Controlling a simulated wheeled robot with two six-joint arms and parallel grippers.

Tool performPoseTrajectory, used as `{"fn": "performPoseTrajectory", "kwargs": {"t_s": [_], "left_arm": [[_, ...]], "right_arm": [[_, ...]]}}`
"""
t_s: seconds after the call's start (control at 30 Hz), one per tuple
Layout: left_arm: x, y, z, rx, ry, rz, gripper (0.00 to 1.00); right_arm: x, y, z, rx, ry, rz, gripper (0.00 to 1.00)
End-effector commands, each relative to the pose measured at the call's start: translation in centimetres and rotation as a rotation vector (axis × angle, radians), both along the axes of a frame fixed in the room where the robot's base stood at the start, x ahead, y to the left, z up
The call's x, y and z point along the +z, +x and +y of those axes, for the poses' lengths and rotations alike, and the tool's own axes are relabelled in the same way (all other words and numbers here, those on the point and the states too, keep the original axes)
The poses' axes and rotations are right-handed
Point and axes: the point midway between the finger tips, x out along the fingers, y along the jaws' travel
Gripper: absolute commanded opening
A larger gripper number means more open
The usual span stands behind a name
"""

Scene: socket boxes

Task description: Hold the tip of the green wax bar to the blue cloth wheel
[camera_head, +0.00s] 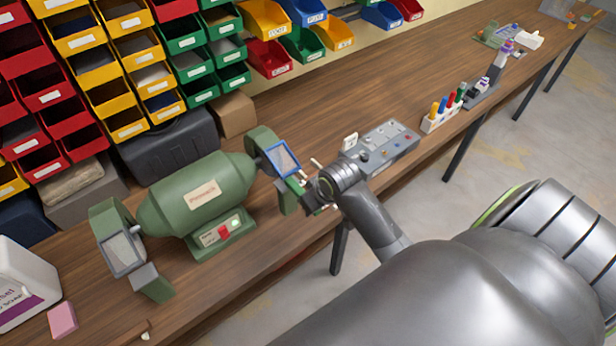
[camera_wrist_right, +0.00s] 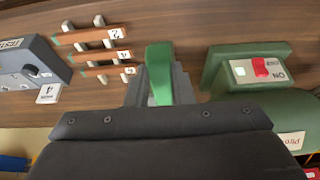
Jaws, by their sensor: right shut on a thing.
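The green bench grinder (camera_head: 196,196) stands on the bench, with a clear-framed shield at each end. My right gripper (camera_head: 314,197) is just right of that end, at the bench's front edge. It is shut on the green wax bar (camera_wrist_right: 160,73), which shows upright between the fingers in the right wrist view. In the head view the bar is small and partly hidden, and I cannot tell whether it touches the wheel. My left gripper is not in view.
A grey control box (camera_head: 385,147) stands right of the grinder. Wooden strips with white pegs (camera_wrist_right: 92,36) lie near the gripper in the wrist view. A pen holder (camera_head: 443,115) stands farther right. Coloured bins (camera_head: 90,60) line the back. The grinder's red switch (camera_wrist_right: 261,67) faces front.

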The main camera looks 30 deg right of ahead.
Motion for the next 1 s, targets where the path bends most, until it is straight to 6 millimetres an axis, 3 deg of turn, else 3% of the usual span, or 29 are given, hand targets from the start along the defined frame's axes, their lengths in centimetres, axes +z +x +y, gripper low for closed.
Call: {"fn": "performPoseTrajectory", "kwargs": {"t_s": [0.5, 0.73, 1.0], "left_arm": [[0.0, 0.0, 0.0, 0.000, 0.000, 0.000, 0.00], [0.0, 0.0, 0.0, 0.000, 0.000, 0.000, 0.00], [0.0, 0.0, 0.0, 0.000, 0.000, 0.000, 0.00]], "right_arm": [[0.4, -5.0, -0.4, 0.000, -0.001, -0.001, 0.00], [0.8, -5.5, -0.5, 0.001, -0.001, -0.003, 0.00], [4.0, -5.4, -0.5, 0.002, -0.003, -0.005, 0.00]]}}
